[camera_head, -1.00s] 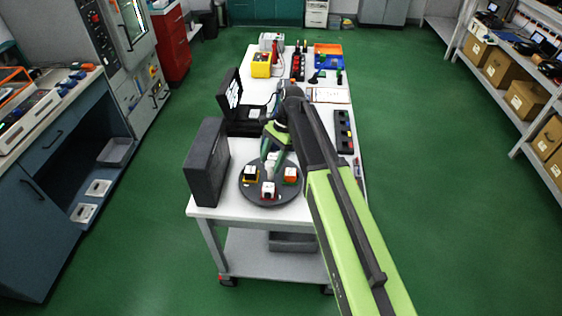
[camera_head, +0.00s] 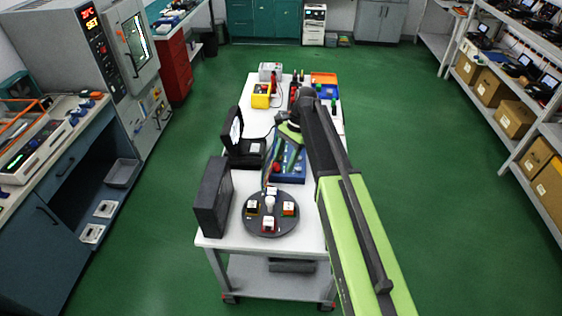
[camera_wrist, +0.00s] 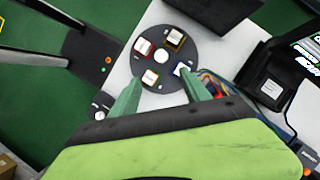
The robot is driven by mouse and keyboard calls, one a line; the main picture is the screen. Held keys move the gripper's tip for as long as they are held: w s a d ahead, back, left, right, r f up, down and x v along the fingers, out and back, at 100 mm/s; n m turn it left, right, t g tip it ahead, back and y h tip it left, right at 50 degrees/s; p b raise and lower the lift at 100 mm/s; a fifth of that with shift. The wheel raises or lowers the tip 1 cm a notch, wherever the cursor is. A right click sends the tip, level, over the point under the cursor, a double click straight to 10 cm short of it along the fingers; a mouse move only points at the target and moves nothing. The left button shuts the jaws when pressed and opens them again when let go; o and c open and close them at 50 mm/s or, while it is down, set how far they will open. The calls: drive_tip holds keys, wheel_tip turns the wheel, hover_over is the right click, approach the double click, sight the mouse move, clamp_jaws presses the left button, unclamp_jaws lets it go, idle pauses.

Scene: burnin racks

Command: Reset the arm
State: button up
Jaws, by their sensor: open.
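My gripper (camera_head: 282,165) is open and empty, with its green fingers pointing down above the white cart. In the wrist view the two fingers of my gripper (camera_wrist: 159,76) are spread apart, with the dark round turntable (camera_wrist: 162,88) beyond them. In the head view the turntable (camera_head: 255,229) sits at the near end of the cart, below my fingertips in the picture. My arm hides the cart's right side.
A dark upright panel (camera_head: 213,197) stands left of the turntable. An open black case with a screen (camera_head: 237,135) and a blue tray (camera_head: 291,179) lie farther back. A yellow device (camera_head: 261,96) is near the far end. Green floor is clear on both sides.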

drive_tip(key=shift+f, duration=0.1)
drive_tip(key=s+d+f+n+t+h+b, duration=0.1)
drive_tip(key=s+d+f+n+b, duration=0.3)
drive_tip(key=s+d, duration=0.4)
drive_tip(key=s+d+f+n+t+h+b, duration=0.2)
drive_tip(key=s+d+f+n+b, duration=0.3)
drive_tip(key=s+d+f, duration=0.3)
drive_tip(key=shift+s+d+f+n+b, duration=0.25)
drive_tip(key=shift+s+d+n+b, duration=0.1)
drive_tip(key=shift+d+b, duration=0.5)
drive_tip(key=shift+a, duration=0.15)
